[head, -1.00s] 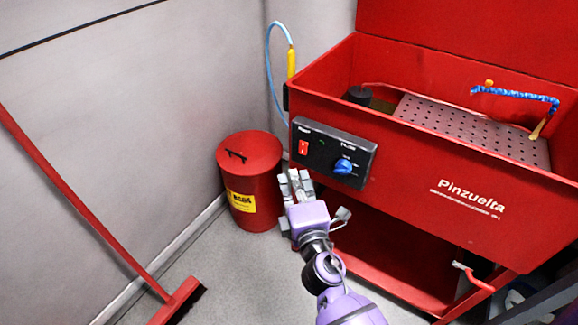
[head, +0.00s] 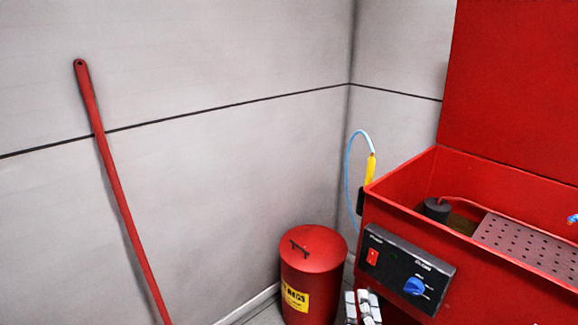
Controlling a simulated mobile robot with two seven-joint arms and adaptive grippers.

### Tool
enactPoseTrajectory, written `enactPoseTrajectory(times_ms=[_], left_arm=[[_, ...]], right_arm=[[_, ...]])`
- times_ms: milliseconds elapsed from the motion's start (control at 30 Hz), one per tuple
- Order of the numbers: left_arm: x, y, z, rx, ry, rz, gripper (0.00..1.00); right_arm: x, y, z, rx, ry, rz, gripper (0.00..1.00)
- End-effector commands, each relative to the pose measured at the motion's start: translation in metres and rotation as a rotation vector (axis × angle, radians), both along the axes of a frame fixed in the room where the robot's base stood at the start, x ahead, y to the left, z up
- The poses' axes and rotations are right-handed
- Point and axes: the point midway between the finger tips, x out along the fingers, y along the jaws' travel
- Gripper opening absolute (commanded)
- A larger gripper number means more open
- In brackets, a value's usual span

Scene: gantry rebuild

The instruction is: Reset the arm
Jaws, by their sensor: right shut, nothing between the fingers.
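My right gripper (head: 363,307) shows only by its fingertips at the bottom edge of the head view. The fingers are close together with nothing between them. They appear just below the black control panel (head: 408,270) of the red parts washer and to the right of the red bin (head: 312,270). The rest of my right arm is out of the picture. My left gripper is not in view.
The red parts washer (head: 400,215) fills the right side, its lid (head: 512,95) raised. A red broom handle (head: 118,190) leans on the grey wall at the left. A blue hose (head: 349,180) with a yellow end hangs beside the washer.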

Motion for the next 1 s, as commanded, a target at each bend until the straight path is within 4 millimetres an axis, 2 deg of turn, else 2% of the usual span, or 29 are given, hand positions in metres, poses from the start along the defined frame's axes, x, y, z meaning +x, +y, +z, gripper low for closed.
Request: enactPoseTrajectory(times_ms=[67,167,267,300,367,400,500,600,733,833,900,1000], left_arm=[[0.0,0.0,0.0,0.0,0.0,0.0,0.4],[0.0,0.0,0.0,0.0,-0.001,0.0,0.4],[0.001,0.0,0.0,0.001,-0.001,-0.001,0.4],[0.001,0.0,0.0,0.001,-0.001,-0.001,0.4],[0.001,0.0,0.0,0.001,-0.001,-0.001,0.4],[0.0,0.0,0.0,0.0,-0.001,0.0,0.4],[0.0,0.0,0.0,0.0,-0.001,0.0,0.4],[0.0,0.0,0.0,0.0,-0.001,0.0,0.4],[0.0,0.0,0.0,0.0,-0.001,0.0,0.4],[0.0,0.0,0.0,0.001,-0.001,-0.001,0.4],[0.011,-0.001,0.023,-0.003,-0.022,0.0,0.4],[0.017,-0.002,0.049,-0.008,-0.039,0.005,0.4]], right_arm=[[-0.007,0.0,-0.011,0.178,0.019,-0.002,0.0],[-0.038,-0.003,-0.052,0.445,0.105,-0.022,0.0],[-0.088,-0.005,-0.103,0.71,0.223,-0.074,0.0],[-0.111,-0.005,-0.123,0.803,0.272,-0.1,0.0],[-0.148,-0.004,-0.15,0.934,0.346,-0.148,0.0],[-0.173,-0.003,-0.166,1.013,0.392,-0.184,0.0],[-0.238,0.0,-0.199,1.173,0.501,-0.277,0.0],[-0.297,0.001,-0.22,1.277,0.588,-0.366,0.0],[-0.367,-0.002,-0.237,1.316,0.68,-0.462,0.0],[-0.417,-0.011,-0.245,1.293,0.735,-0.531,0.0],[-0.411,-0.01,-0.225,1.298,0.725,-0.521,0.0],[-0.41,-0.009,-0.203,1.303,0.719,-0.518,0.0]])
